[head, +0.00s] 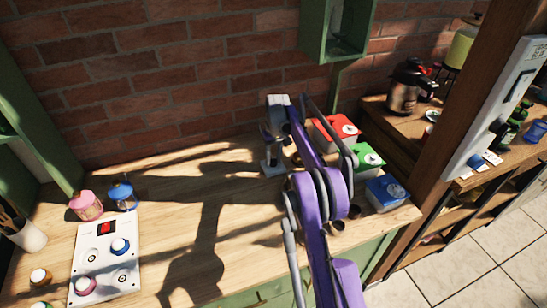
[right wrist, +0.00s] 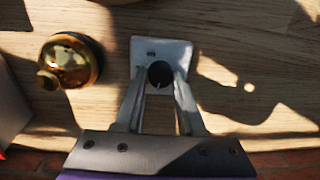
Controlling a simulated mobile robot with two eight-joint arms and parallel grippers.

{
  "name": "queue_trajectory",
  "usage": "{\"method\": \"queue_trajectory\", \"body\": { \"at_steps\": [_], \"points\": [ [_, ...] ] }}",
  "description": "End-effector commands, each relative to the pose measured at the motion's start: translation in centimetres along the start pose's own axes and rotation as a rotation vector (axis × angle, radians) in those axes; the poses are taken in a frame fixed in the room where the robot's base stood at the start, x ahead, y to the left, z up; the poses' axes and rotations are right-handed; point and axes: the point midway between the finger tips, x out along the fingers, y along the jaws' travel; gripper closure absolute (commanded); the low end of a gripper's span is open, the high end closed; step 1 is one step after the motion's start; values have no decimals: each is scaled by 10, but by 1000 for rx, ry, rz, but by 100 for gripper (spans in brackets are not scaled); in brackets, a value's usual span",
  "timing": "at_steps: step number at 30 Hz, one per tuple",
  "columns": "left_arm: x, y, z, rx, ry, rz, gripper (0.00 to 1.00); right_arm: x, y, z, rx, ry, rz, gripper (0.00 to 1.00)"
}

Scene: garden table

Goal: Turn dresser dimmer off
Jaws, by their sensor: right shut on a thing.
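The dimmer is a small white plate (right wrist: 160,50) with a round black knob (right wrist: 159,73), lying on the wooden dresser top. In the head view its plate (head: 273,169) shows near the brick wall, left of the red canister. My right gripper (right wrist: 158,82) reaches down over the plate, its two fingers shut on the knob from either side. In the head view this gripper (head: 270,148) is partly hidden by my purple arm. The knob's exact setting is too small to read. My left gripper is not in view.
A brass object (right wrist: 70,61) stands beside the plate. Red (head: 334,133), green (head: 368,160) and blue (head: 386,193) canisters stand to the right. A white panel with a red switch and knobs (head: 106,259) lies at the left. The dresser top between is clear.

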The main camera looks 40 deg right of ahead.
Motion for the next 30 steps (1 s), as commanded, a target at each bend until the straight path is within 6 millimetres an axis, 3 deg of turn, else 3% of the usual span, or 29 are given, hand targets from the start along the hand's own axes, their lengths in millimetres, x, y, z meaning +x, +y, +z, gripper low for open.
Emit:
{"method": "queue_trajectory", "body": {
  "at_steps": [10,26,27,30],
  "points": [
    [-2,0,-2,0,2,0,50,0,0,-1,-135,-6,0,100],
    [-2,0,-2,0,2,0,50,0,0,-1,-157,-7,0,100],
    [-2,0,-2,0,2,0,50,0,0,-1,-157,-7,0,58],
    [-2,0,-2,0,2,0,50,0,0,-1,-157,-8,0,40]
  ]
}}
